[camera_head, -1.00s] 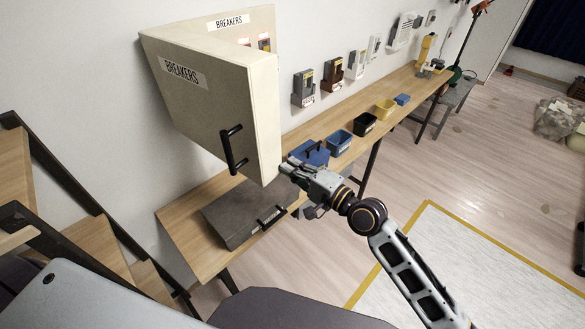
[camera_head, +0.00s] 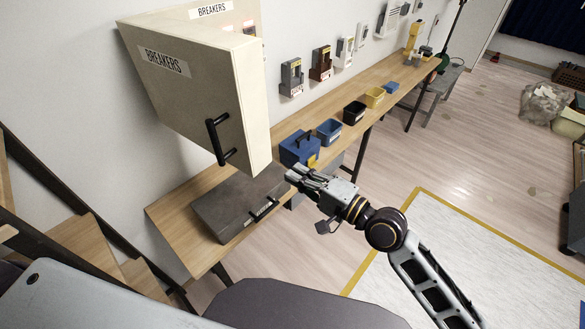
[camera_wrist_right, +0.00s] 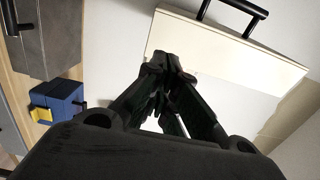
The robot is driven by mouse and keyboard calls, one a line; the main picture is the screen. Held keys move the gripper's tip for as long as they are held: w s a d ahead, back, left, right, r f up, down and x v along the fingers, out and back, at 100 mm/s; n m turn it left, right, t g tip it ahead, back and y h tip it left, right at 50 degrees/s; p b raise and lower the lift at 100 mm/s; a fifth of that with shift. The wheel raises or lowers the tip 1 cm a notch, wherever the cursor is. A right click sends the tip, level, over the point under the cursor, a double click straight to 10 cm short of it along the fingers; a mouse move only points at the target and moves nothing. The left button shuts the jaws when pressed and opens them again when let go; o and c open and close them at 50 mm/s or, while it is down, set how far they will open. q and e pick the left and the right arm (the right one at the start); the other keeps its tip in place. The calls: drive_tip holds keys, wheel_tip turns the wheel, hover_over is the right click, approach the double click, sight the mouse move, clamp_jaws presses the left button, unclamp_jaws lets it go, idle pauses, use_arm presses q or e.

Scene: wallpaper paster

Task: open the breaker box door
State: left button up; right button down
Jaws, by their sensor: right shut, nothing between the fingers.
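The cream breaker box (camera_head: 250,16) is on the wall at the upper left of the head view. Its door (camera_head: 195,100), with a BREAKERS label and a black handle (camera_head: 220,143), stands ajar and swung out from the box. My right gripper (camera_head: 290,174) is shut and empty, just right of and below the door's free edge, apart from it. In the right wrist view the fingers (camera_wrist_right: 172,62) are together, with the door's edge face (camera_wrist_right: 225,45) and handle (camera_wrist_right: 232,10) beyond them. My left gripper is not in view.
A wooden bench (camera_head: 172,225) runs along the wall. It holds a grey case (camera_head: 225,208), a blue toolbox (camera_head: 300,150) and several small bins. Wooden steps with a black rail (camera_head: 60,180) stand at the left. The floor right of the bench is open.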

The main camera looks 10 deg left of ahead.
drive_tip(key=shift+s+d, duration=0.8)
drive_tip(key=shift+d, duration=0.05)
